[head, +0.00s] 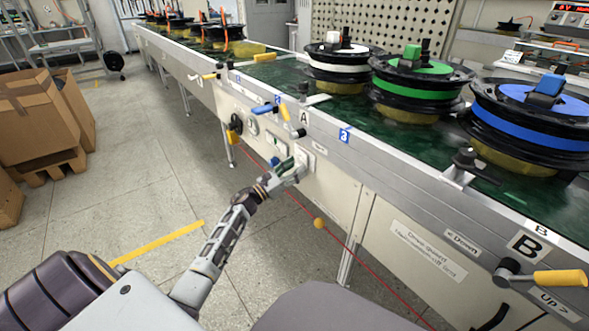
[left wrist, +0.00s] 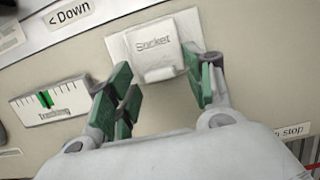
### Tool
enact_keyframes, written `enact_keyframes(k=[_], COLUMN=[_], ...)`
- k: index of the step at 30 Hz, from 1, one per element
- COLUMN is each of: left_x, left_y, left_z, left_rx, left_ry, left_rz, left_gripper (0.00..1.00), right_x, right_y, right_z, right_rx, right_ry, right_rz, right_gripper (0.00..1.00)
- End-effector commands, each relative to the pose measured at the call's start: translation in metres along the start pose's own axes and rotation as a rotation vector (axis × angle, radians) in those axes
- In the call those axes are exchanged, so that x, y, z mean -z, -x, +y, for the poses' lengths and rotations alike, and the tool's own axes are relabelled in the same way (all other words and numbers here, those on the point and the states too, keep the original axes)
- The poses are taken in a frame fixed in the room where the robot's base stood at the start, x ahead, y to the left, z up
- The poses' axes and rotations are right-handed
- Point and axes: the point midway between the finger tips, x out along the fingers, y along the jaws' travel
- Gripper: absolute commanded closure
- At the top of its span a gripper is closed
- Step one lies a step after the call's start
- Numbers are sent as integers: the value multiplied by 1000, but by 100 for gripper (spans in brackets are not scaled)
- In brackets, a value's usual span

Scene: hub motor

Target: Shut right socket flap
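The socket flap (left wrist: 155,48), a white square cover lettered "Socket" with a lip at its lower edge, is on the beige side panel. It faces the left wrist camera and looks flat against its backing plate; any small gap is too small to tell. In the head view the white socket (head: 306,156) is partly hidden by my left gripper (head: 290,167). In the left wrist view my left gripper (left wrist: 157,78) is open, its green-padded fingers either side of the flap's lower part, with nothing held. Contact cannot be told. My right gripper is not in view.
Yellow-handled levers (head: 284,112) stick out from the conveyor edge. A yellow-handled lever B (head: 545,278) is at lower right. Hub motors (head: 340,62) stand on the belt.

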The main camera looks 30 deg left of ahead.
Motion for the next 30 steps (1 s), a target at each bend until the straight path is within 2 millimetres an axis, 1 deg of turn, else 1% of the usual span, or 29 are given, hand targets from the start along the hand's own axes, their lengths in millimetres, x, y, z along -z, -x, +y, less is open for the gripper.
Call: enact_keyframes(k=[8,14,20,30], left_x=[0,0,0,0], left_y=[0,5,18,54], left_z=[0,0,0,0], left_rx=[1,0,1,0], left_ry=[0,0,0,1], left_rz=[-1,0,1,1], left_gripper=[46,46,46,46], right_x=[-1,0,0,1], right_y=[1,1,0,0], right_z=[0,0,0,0], right_rx=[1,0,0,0], right_ry=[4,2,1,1], right_rz=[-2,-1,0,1], right_gripper=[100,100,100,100])
